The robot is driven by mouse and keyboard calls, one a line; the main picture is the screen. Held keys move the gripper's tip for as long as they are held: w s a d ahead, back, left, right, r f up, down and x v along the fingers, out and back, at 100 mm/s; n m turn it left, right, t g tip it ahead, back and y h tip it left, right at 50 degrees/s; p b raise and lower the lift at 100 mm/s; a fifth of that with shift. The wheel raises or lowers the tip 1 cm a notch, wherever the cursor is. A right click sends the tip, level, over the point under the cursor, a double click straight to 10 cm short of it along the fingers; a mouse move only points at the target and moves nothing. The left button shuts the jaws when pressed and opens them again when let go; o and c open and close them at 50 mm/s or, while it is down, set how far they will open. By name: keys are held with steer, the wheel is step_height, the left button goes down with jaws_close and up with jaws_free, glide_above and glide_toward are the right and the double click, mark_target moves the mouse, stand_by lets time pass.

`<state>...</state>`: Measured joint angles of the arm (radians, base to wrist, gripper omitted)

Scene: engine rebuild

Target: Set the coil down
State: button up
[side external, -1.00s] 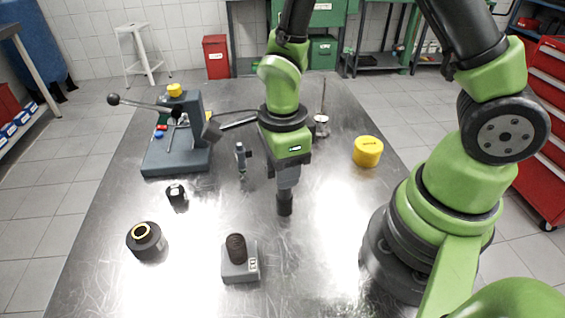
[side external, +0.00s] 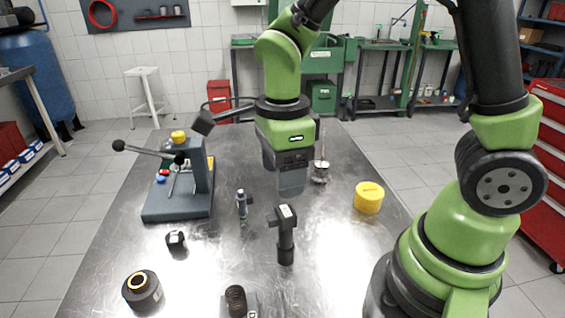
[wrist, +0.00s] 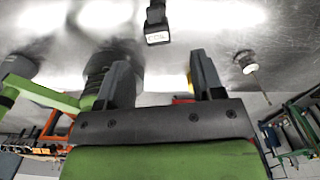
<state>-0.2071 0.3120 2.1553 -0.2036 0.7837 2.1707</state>
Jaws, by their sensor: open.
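The coil (side external: 285,240) is a dark pencil-shaped part with a wider head and a white label. It stands upright on the metal table (side external: 325,262) near the middle. It also shows at the top of the wrist view (wrist: 157,22), beyond the fingertips. My gripper (side external: 291,188) is open and empty. In the side view it is above and behind the coil, apart from it. In the wrist view the two fingers of my gripper (wrist: 160,72) are spread with a clear gap between them.
A lever press (side external: 178,202) stands left.

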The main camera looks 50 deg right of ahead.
steer(key=shift+r, duration=0.8)
steer(key=s+d+r+n+t+y, duration=0.1)
steer(key=s+r+n+t, duration=0.5)
steer(key=n, duration=1.2)
step_height(320, 180, up, 5)
steer(key=s+d, duration=0.1)
steer(key=s, duration=0.2)
steer(key=shift+d+n+t+y, duration=0.2)
steer(key=shift+n+t+y, duration=0.1)
steer(key=shift+y, duration=0.1)
steer(key=shift+o, duration=0.5)
steer(key=shift+s+r+n+t, duration=0.3)
steer(key=shift+s+n, duration=0.15)
steer(key=shift+n, duration=0.65)
